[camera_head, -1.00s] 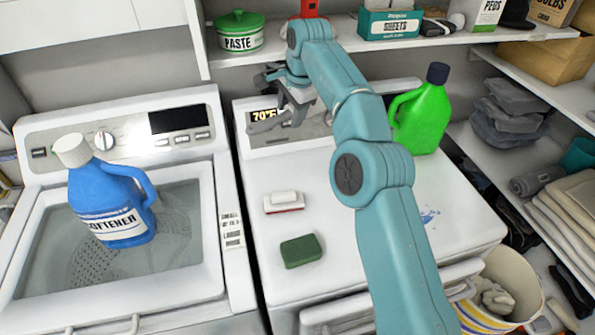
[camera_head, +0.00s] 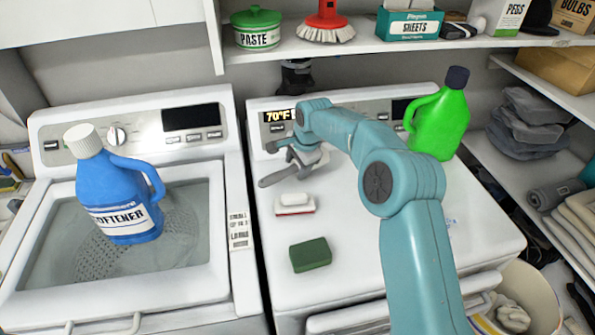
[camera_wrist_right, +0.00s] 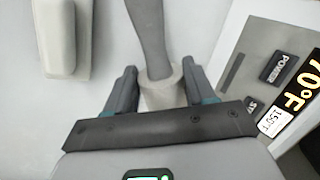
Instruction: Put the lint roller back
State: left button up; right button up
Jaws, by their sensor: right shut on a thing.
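The lint roller has a dark grey handle (camera_head: 278,176) and a pale roll. In the right wrist view its pale roll (camera_wrist_right: 163,94) sits between the fingers, with the grey handle (camera_wrist_right: 150,35) pointing away. My right gripper (camera_head: 302,155) is shut on the roll, over the back left of the dryer top (camera_head: 350,225). Whether the roller touches the dryer top is unclear. In the head view the roll is partly hidden by the gripper. My left gripper is not in view.
A white block with a red base (camera_head: 294,204) and a green sponge (camera_head: 310,255) lie in front of the gripper. A green jug (camera_head: 440,120) stands at the back right. The shelf above holds a paste tin (camera_head: 256,30), red brush (camera_head: 326,25) and sheets box (camera_head: 408,24).

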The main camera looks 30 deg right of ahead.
notch_tip(320, 180, down, 3)
jog(key=shift+r, duration=0.2)
jog(key=shift+f, duration=0.1)
jog(key=shift+f, duration=0.15)
jog(key=o, duration=0.6)
jog(key=shift+f, duration=0.1)
jog(key=o, duration=0.4)
